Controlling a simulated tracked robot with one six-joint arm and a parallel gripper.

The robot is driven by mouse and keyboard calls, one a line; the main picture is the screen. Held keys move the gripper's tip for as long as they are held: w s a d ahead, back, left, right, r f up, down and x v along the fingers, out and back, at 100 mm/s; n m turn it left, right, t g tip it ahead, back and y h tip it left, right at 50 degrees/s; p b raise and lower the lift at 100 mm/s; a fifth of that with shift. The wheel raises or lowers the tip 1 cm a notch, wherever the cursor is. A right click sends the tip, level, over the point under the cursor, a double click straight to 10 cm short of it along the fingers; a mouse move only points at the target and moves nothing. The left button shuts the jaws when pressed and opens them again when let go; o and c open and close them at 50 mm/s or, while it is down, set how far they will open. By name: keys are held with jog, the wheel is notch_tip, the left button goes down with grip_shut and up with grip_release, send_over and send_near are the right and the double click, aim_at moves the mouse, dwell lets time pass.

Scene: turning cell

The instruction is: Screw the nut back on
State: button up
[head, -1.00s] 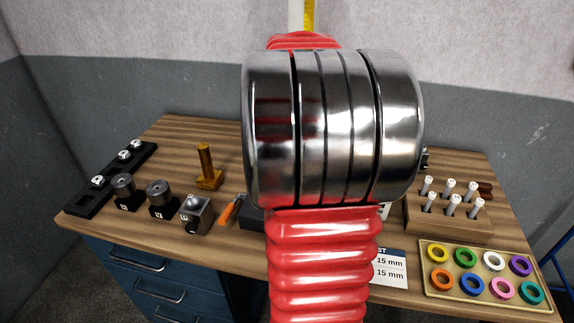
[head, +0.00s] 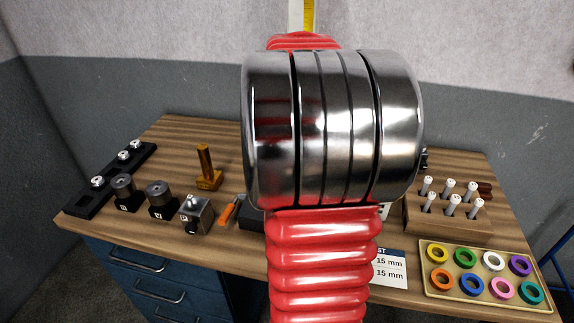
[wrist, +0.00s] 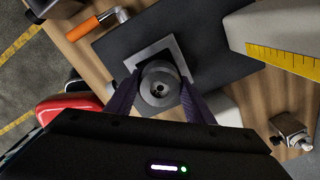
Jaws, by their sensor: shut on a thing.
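In the wrist view my gripper (wrist: 160,99) has its two dark fingers shut on a round grey metal piece (wrist: 158,80), which looks like the nut. A small hole with dark detail shows at its centre. It sits over a square light-grey plate (wrist: 150,53) on a dark flat pad (wrist: 218,48). I cannot tell whether it is threaded on or how far. In the head view my own arm hides the gripper, the nut and the middle of the bench.
An orange-handled tool (wrist: 84,29) lies close by the pad. A pale block with a yellow scale (wrist: 285,60) stands beside it. In the head view a peg rack (head: 447,222) and a ring tray (head: 430,286) are right; dark cylinders (head: 160,193) and a brass post (head: 206,165) are left.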

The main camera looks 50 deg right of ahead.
jog(key=o, duration=1.2)
jog(key=shift+o, duration=0.2)
jog(key=shift+r, duration=3.75)
jog(key=shift+n, duration=0.3)
